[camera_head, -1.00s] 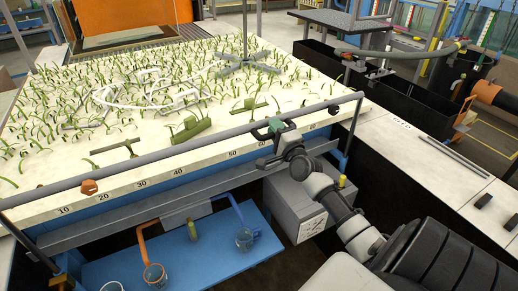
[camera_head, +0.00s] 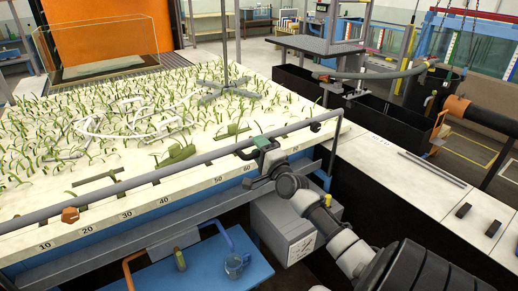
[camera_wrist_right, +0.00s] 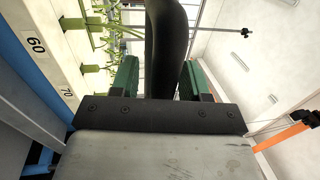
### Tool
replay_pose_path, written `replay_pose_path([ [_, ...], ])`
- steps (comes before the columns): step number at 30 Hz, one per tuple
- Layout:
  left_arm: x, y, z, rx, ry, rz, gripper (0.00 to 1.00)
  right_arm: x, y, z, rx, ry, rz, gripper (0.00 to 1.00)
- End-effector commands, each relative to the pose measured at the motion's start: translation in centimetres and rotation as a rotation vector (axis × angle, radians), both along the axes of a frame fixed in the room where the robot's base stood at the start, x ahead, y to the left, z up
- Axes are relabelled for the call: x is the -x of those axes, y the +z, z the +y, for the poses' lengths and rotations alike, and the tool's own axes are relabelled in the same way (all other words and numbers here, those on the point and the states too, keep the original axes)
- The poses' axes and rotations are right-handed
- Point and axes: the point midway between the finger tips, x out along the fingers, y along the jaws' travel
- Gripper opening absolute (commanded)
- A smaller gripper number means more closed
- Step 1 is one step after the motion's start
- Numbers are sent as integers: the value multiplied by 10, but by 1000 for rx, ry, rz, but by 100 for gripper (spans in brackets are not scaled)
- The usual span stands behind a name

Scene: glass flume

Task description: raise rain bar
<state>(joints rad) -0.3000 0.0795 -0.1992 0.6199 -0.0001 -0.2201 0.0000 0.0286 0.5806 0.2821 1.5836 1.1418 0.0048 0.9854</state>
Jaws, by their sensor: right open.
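The rain bar, seen as a long grey bar (camera_head: 165,173), runs along the front edge of the planted white bed (camera_head: 120,214). My right gripper (camera_head: 263,149) is at the bar near the 60 and 70 marks. Its green fingers are open, one on each side of the bar. In the right wrist view the dark bar (camera_wrist_right: 166,45) passes between the two fingers, with a visible gap on the right side. Whether the left finger touches it I cannot tell. My left gripper is not in view.
Green plants and a white ring frame (camera_head: 130,133) cover the bed. Black bins (camera_head: 375,115) stand at the right.

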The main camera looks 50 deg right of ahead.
Motion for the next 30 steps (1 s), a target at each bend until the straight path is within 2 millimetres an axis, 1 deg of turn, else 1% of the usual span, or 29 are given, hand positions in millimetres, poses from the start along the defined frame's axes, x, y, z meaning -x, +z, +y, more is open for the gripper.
replay_pose_path([
  [2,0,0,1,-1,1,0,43,2,-1,0,0,0,1,46],
  [5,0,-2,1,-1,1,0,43,10,-4,3,-1,0,2,46],
  [8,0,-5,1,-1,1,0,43,27,-9,7,-2,-1,2,46],
  [15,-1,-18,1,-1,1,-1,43,73,-19,18,0,0,2,46],
  [18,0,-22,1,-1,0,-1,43,88,-21,22,1,1,2,46],
  [21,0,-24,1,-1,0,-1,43,97,-22,24,0,1,1,46],
  [24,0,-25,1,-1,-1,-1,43,102,-22,25,1,1,1,46],
  [30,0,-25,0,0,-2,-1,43,103,-21,25,0,1,0,46],
])
